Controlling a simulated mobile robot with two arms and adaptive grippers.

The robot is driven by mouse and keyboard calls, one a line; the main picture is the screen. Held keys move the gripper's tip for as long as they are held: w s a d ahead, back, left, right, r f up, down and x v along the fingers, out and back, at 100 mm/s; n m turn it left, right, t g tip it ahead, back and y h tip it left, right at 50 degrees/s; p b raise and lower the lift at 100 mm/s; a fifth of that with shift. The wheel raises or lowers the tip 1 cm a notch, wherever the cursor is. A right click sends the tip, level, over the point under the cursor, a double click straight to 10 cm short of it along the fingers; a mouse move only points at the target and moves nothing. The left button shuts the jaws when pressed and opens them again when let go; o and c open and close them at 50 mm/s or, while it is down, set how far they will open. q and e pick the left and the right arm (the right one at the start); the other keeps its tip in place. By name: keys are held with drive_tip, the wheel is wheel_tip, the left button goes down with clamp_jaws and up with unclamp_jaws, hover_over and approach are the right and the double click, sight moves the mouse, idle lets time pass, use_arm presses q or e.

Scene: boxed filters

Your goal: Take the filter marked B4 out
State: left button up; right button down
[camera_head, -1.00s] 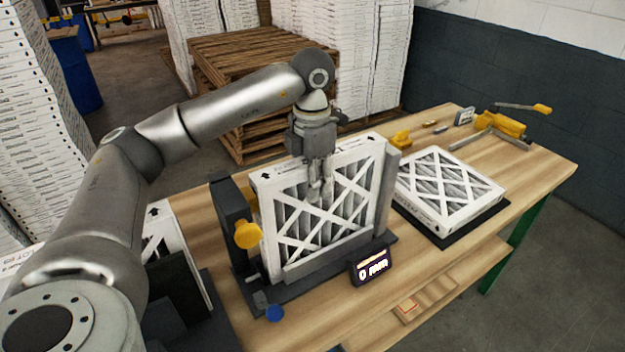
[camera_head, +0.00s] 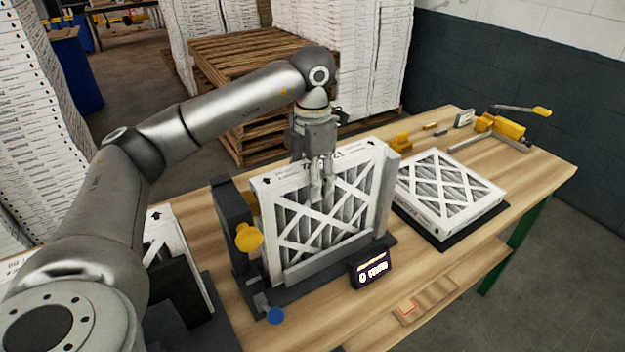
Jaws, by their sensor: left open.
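A boxed filter (camera_head: 345,215) with a white lattice front stands upright in a dark fixture (camera_head: 300,285) in the middle of the bench. Its top edge bears printing, but I cannot read B4 on it. My left gripper (camera_head: 322,196) is open, pointing down, with its fingers in front of the filter's upper face. I cannot tell whether they touch it. A second filter (camera_head: 445,190) lies flat on a dark mat at the right. A third filter (camera_head: 170,245) is partly hidden behind my left arm at lower left. My right gripper is not in view.
The fixture has a yellow knob (camera_head: 249,237), a blue knob (camera_head: 275,315) and a small lit display (camera_head: 371,268). A yellow clamp tool (camera_head: 500,127) sits at the bench's far right. Pallets (camera_head: 245,60) and stacked boxes stand behind the bench.

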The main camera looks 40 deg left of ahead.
use_arm(q)
drive_tip(key=shift+r+p, duration=1.85)
drive_tip(key=shift+r, duration=0.95)
drive_tip(key=o, duration=0.6)
drive_tip(key=shift+c, duration=0.2)
drive_tip(key=shift+r, duration=0.2)
wheel_tip(320, 180, up, 12)
drive_tip(key=shift+f, duration=0.2)
